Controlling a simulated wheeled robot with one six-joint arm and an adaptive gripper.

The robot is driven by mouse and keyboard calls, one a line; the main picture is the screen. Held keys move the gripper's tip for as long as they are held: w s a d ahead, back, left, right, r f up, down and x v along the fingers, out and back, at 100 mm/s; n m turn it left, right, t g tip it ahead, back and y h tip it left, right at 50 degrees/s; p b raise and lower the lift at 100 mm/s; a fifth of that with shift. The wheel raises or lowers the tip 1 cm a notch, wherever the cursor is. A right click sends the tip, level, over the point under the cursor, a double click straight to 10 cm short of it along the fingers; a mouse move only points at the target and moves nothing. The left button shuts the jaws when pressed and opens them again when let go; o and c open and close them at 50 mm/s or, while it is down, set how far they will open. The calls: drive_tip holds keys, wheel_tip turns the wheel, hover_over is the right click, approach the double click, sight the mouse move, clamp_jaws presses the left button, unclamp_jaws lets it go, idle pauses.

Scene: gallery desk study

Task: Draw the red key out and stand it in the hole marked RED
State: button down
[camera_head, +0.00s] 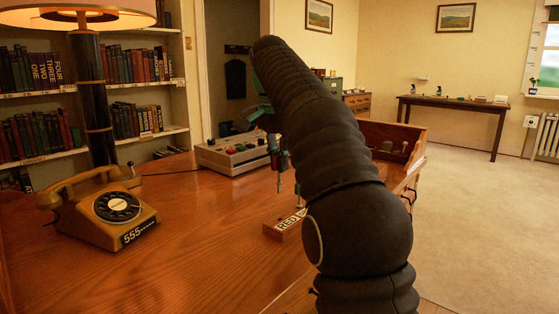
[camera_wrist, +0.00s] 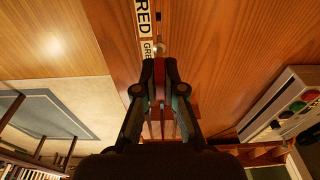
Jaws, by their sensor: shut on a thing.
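My gripper (camera_wrist: 159,84) is shut on the red key (camera_wrist: 159,72), whose red part shows between the fingertips in the wrist view. In the head view my gripper (camera_head: 278,152) points down, with a thin shaft below it that ends above the desk. A second label, partly hidden, begins GRE (camera_wrist: 147,49). I cannot tell whether the key touches the block.
A tan telephone (camera_head: 98,207) stands on the desk's left, near a lamp (camera_head: 92,95). A grey box with coloured buttons (camera_head: 233,153) stands behind my gripper. A wooden tray (camera_head: 393,137) is behind my arm at right. Bare desk lies between telephone and block.

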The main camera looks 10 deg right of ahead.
sight(279, 183)
drive_tip(key=shift+f+b, duration=1.95)
drive_tip(key=shift+f, duration=0.75)
drive_tip(key=shift+p, duration=0.9)
drive_tip(key=shift+f+b, duration=1)
drive_tip(key=shift+f, duration=0.75)
idle(0.3)
drive_tip(key=c, duration=0.7)
unclamp_jaws()
drive_tip(key=shift+r+p, duration=1.6)
drive_tip(key=shift+p, duration=0.05)
drive_tip(key=shift+r+p, duration=0.4)
drive_tip(key=shift+r, duration=2.05)
